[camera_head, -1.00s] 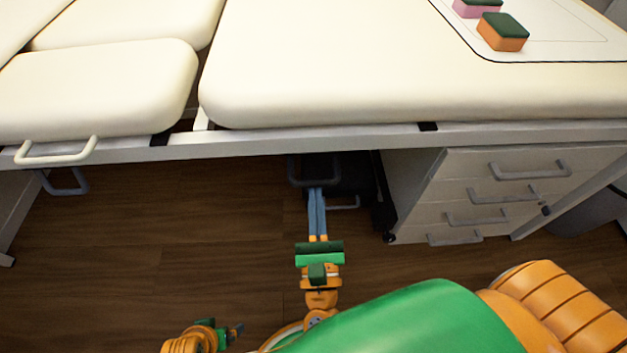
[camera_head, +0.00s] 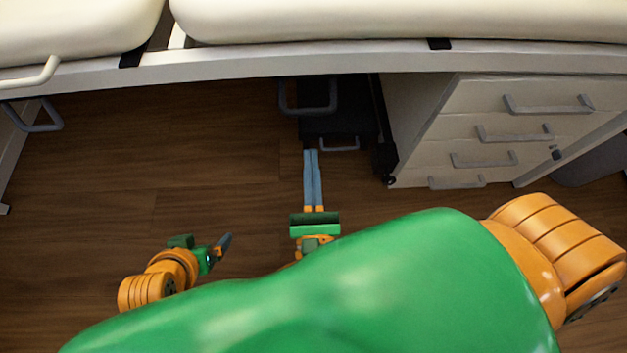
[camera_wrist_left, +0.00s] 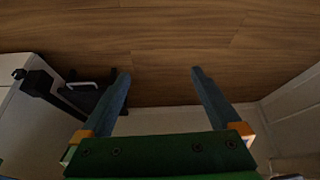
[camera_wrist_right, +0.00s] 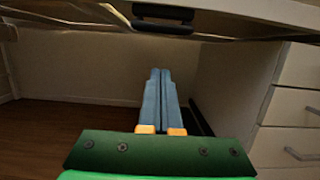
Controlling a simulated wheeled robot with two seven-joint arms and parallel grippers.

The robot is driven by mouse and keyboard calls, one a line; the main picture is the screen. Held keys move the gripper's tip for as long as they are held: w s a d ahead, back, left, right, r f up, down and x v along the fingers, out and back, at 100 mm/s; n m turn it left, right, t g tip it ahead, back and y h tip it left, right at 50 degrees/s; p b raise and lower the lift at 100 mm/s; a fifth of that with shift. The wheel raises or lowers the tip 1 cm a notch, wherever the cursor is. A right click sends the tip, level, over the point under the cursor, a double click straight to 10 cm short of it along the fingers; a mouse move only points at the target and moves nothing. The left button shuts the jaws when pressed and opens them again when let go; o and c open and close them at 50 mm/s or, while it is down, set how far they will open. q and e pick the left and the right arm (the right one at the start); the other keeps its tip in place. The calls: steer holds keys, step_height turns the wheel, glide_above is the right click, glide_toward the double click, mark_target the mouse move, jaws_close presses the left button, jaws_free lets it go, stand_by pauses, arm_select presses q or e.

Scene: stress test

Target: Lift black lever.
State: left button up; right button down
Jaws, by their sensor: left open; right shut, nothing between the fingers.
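A dark loop-shaped lever (camera_head: 308,110) hangs under the front rail of the couch in the head view. A second dark loop (camera_head: 38,124) hangs under the rail at far left; I cannot tell for sure which is the task's black lever. My right gripper (camera_head: 312,153) has its blue fingers together, empty, below and apart from the middle lever. In the right wrist view a black double bar (camera_wrist_right: 162,18) shows above the shut fingers (camera_wrist_right: 160,75), not touching them. My left gripper (camera_head: 226,242) is low at left, over the floor; its wrist view shows its fingers (camera_wrist_left: 160,75) spread with nothing between.
The cream couch (camera_head: 380,20) and its pale rail (camera_head: 230,65) span the top. A white drawer cabinet (camera_head: 470,120) stands right of the middle lever. A black piece with a grey handle (camera_head: 338,144) sits behind the lever. Wooden floor (camera_head: 150,160) is open at left.

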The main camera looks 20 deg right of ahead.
arm_select(q)
steer(key=shift+w+d+r+t, duration=0.15)
steer(key=shift+w+r+t, duration=0.15)
steer(key=shift+w, duration=0.2)
steer(key=shift+w+d+r+t, duration=0.1)
steer(key=shift+w+r+t, duration=0.15)
steer(key=shift+w, duration=0.25)
arm_select(e)
steer(key=shift+v, duration=1.7)
arm_select(q)
steer(key=shift+f, duration=0.1)
arm_select(e)
steer(key=shift+r, duration=0.15)
